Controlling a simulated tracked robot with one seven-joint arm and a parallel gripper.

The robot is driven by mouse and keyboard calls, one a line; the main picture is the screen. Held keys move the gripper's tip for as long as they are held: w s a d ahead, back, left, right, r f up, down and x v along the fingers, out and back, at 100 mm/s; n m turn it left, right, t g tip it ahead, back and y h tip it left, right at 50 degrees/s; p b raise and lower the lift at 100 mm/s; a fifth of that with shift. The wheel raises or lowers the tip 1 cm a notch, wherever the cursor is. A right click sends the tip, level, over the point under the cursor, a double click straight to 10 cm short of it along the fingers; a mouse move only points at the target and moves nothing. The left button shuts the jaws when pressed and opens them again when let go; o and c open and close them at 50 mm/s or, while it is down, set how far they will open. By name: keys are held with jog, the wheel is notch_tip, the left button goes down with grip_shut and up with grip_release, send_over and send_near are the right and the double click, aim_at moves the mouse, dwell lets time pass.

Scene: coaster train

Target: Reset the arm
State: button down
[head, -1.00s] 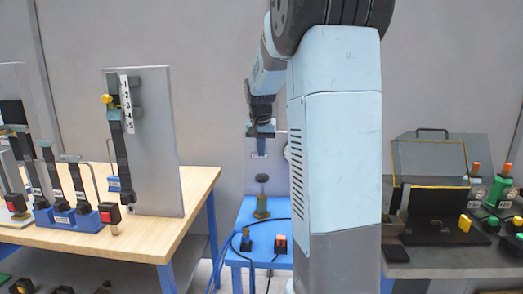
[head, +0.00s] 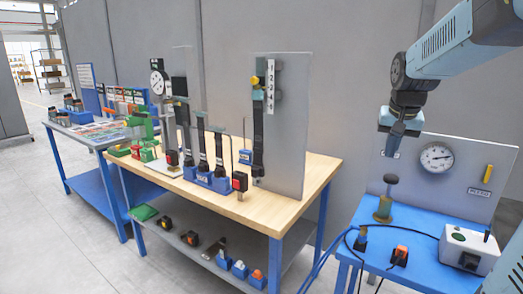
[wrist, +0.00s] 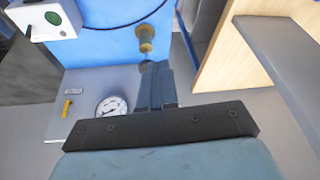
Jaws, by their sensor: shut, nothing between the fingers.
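My gripper (head: 392,146) hangs at the right of the head view, its fingers pointing down and pressed together with nothing between them. It is in the air in front of the grey gauge panel, above the blue table (head: 405,284). A dark-topped brass plunger (head: 384,205) stands on that table below the gripper, apart from it as far as the head view shows. In the wrist view the closed fingers (wrist: 157,85) point toward the brass plunger (wrist: 146,40). My arm reaches in from the upper right of the head view, bent at the wrist.
The grey panel bears a round gauge (head: 436,157) and a yellow handle (head: 488,173). A white box with a green button (head: 468,246) and cables lie on the blue table. A wooden workbench (head: 262,210) with tools and an upright board stands left. Open floor lies further left.

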jog(key=s+a+f+n, duration=0.1)
jog(key=s+a, duration=0.2)
jog(key=s, duration=0.4)
jog(key=s+a+f+n+t, duration=0.1)
jog(key=s+a+n, duration=0.1)
jog(key=s+a, duration=0.2)
jog(key=s+a+f+n+y, duration=0.1)
jog(key=s+a, duration=0.2)
jog(key=s, duration=0.6)
jog(key=shift+s+a+n+t, duration=0.3)
jog(key=shift+s+a+t, duration=0.05)
jog(key=shift+s+t, duration=0.05)
jog(key=shift+d, duration=0.1)
